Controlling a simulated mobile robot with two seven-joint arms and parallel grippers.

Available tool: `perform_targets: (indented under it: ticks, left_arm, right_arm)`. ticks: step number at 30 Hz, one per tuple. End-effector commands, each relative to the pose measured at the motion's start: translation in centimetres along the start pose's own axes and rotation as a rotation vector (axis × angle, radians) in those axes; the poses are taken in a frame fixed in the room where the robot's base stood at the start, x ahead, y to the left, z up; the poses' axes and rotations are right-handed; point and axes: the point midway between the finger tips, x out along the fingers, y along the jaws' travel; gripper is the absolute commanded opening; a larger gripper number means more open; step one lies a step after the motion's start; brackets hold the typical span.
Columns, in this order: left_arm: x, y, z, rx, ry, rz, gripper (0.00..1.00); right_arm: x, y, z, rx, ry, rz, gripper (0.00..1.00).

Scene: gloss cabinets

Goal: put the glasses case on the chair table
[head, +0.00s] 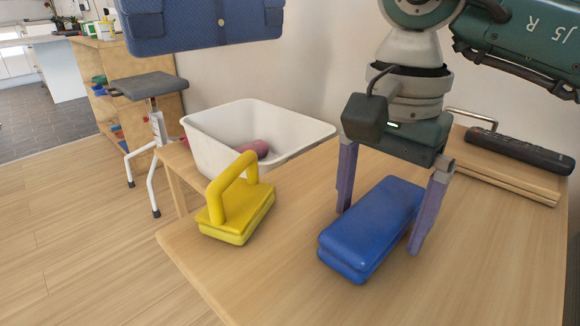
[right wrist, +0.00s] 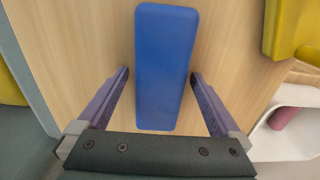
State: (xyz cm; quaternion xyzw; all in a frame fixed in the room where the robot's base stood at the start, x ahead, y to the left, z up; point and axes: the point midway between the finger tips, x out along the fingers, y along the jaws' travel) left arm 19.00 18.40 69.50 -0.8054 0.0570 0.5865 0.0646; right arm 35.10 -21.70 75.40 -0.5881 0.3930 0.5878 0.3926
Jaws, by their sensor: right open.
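A blue glasses case (head: 372,226) lies on the wooden table (head: 290,270), near its front right part. My right gripper (head: 378,228) is above and around it, open, with one purple finger on each side of the case. In the right wrist view the blue case (right wrist: 165,65) lies lengthwise between the fingers (right wrist: 158,78), with a gap visible on both sides. I cannot tell for sure which surface is the chair table; a dark grey stool seat (head: 146,86) stands at the back left. My left gripper is not in view.
A yellow handled block (head: 236,207) stands left of the case. Behind it is a white tub (head: 215,140) with a pink item (head: 252,149). A black remote (head: 520,150) lies on a wooden board (head: 500,178) at the right. A blue textured case-like object (head: 200,25) shows at the top.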

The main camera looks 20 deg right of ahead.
Motion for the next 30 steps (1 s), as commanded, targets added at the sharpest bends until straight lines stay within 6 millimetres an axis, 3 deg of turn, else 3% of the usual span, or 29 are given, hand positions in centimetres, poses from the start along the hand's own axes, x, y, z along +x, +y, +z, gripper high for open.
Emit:
perform_targets:
  ticks: [5, 12, 18, 23, 30]
  left_arm:
    - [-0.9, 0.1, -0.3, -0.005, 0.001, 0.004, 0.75]
    - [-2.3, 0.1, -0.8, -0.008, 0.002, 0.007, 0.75]
    - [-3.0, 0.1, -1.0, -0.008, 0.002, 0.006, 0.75]
    - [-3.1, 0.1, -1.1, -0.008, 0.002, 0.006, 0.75]
    - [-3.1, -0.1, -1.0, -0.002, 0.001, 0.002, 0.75]
  right_arm:
    - [-2.1, -0.1, -0.1, 0.001, 0.002, -0.004, 1.00]
    - [-7.7, -0.1, -0.1, 0.000, 0.003, -0.004, 1.00]
    - [-11.1, -0.1, 0.0, 0.001, 0.002, -0.003, 1.00]
    - [-12.2, 0.0, 0.0, 0.000, 0.000, -0.001, 1.00]
    - [-12.3, 0.0, 0.0, 0.000, 0.000, 0.000, 1.00]
